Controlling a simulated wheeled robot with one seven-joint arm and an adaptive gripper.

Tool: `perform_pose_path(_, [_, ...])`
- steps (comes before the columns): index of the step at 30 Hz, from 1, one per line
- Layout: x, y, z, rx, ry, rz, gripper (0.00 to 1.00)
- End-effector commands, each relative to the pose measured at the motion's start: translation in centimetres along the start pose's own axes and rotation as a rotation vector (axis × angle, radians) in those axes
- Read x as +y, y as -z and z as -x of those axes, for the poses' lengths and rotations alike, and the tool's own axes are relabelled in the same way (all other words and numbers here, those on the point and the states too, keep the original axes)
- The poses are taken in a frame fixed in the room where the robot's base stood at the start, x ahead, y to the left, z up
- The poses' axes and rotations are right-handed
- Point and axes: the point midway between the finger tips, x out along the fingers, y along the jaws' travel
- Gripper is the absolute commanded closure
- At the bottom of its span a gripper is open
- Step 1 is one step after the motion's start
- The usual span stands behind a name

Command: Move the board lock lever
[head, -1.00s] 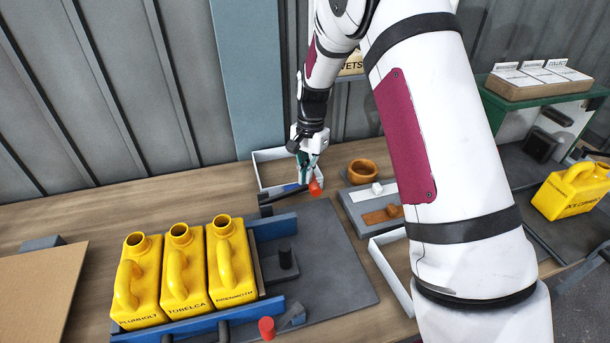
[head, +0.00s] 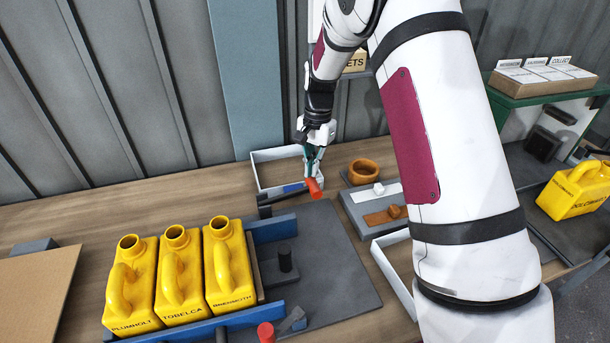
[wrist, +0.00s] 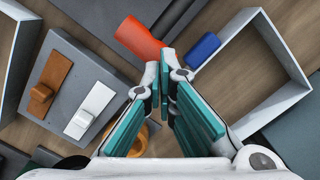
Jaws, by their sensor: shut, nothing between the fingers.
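The lock lever has a dark bar (head: 281,197) and a red-orange grip (head: 316,188) at the back edge of the dark grey board (head: 335,265). The grip looks tilted in the head view. My gripper (head: 314,177) is at this grip, its fingers pointing down and shut with nothing between them. In the wrist view my gripper's fingertips (wrist: 163,68) lie right by the red-orange grip (wrist: 138,38); I cannot tell whether they touch it. A second red knob (head: 266,332) is at the board's front, by the blue rail (head: 180,329). Three yellow jerry cans (head: 181,275) stand between the blue rails.
A white open tray (head: 262,172) lies behind the lever, with a blue block (wrist: 203,50) near its corner. A grey block with white and orange strips (head: 366,211) and a wooden bowl (head: 363,171) are to the right. Another yellow can (head: 573,193) stands far right.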

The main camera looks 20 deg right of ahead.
Motion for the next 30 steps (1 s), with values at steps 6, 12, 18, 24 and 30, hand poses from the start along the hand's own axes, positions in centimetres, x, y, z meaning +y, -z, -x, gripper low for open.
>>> perform_pose_path(6, [0.0, 0.0, 0.7, 0.001, 0.001, 0.000, 1.00])
perform_pose_path(12, [-0.1, 0.1, 3.9, 0.004, 0.004, 0.000, 1.00])
perform_pose_path(18, [-0.1, 0.1, 8.0, 0.004, 0.003, 0.000, 1.00])
perform_pose_path(24, [0.0, 0.0, 10.9, 0.001, 0.002, 0.000, 1.00])
perform_pose_path(30, [0.0, 0.0, 12.0, 0.000, 0.000, 0.000, 1.00])
